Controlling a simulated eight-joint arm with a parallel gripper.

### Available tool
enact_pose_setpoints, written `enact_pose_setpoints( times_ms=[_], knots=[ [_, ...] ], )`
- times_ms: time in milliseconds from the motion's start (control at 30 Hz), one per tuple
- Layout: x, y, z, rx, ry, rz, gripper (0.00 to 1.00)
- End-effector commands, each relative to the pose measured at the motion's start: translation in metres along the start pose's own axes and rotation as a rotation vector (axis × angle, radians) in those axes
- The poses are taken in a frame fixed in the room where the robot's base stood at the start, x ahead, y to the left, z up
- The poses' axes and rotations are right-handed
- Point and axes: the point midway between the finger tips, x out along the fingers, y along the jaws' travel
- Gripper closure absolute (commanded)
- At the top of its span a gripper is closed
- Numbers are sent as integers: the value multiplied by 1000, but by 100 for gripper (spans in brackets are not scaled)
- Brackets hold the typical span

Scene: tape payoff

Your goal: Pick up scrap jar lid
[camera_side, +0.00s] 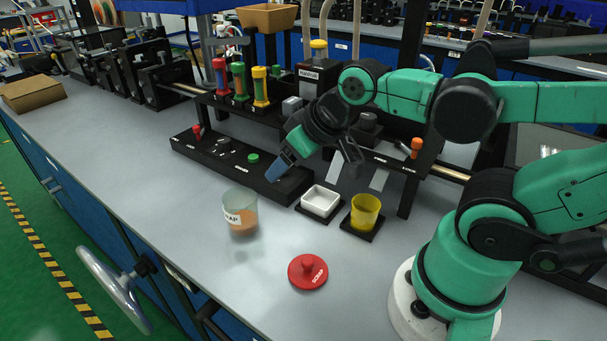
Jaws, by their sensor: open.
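The scrap jar lid (308,271) is a red disc with a round knob on top and white lettering. It lies flat on the grey bench in front of the yellow cup. The scrap jar (240,212) is clear, has a white label and holds some orange-brown material. It stands uncovered, to the left of and behind the lid. My gripper (310,172) is open and points down, above and behind the lid, over the area near the black control panel and the white tray. I see nothing between its fingers, and it is well apart from the lid.
A white square tray (320,202) and a yellow cup (365,212) stand on black bases behind the lid. A black control panel (235,165) with a green button and red lever lies behind the jar. The bench's front edge runs close in front of the lid.

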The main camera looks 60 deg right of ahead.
Motion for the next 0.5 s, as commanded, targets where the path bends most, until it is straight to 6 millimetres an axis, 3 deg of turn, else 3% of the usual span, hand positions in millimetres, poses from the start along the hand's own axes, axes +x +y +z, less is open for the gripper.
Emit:
enact_pose_setpoints(
  times_ms=[267,367,500],
  knots=[
    [2,-3,2,-10,-21,-6,37],
    [8,-15,17,-60,-130,-32,37],
    [16,-36,51,-172,-370,-73,37]
  ],
)
